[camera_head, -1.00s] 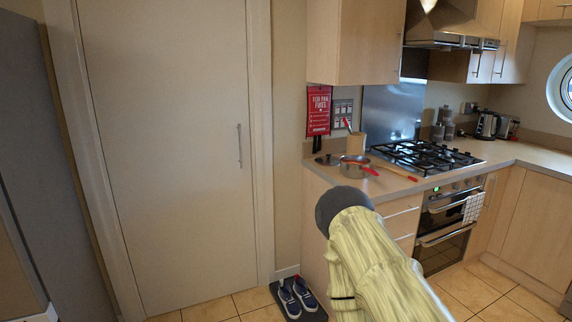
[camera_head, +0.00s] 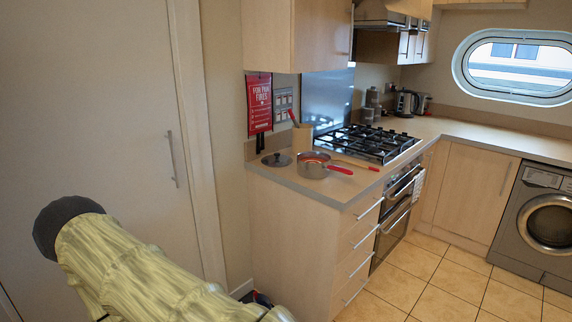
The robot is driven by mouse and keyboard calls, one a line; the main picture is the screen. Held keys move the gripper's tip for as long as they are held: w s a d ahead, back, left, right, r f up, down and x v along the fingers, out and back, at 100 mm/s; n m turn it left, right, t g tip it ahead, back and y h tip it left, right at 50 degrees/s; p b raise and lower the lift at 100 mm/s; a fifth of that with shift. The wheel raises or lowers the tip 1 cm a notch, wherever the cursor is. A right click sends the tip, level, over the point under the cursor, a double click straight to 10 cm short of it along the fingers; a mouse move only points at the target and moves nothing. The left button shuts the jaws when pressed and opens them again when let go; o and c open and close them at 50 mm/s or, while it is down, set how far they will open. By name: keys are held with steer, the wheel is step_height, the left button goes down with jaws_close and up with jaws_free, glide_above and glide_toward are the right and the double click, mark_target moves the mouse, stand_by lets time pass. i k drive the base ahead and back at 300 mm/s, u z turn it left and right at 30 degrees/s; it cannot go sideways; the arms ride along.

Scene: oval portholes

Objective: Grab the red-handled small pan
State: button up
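The small pan (camera_head: 311,168) is a metal pan with a red handle (camera_head: 339,170), standing on the near left end of the counter. Its handle points right and toward the counter's front edge. A dark lid (camera_head: 276,159) with a knob lies on the counter just left of the pan. My arm, in a pale yellow sleeve, shows at the lower left, well apart from the pan. My gripper's fingers are not visible.
A utensil holder (camera_head: 302,138) stands behind the pan, and a long wooden utensil with a red end (camera_head: 372,168) lies to its right. The gas hob (camera_head: 370,143) is beyond. A wall cabinet (camera_head: 296,36) hangs above. Tiled floor (camera_head: 440,280) right of the drawers is clear.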

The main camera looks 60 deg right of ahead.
mark_target(312, 164)
steer(key=z, duration=0.55)
steer(key=i, duration=1.1)
steer(key=z, duration=0.9)
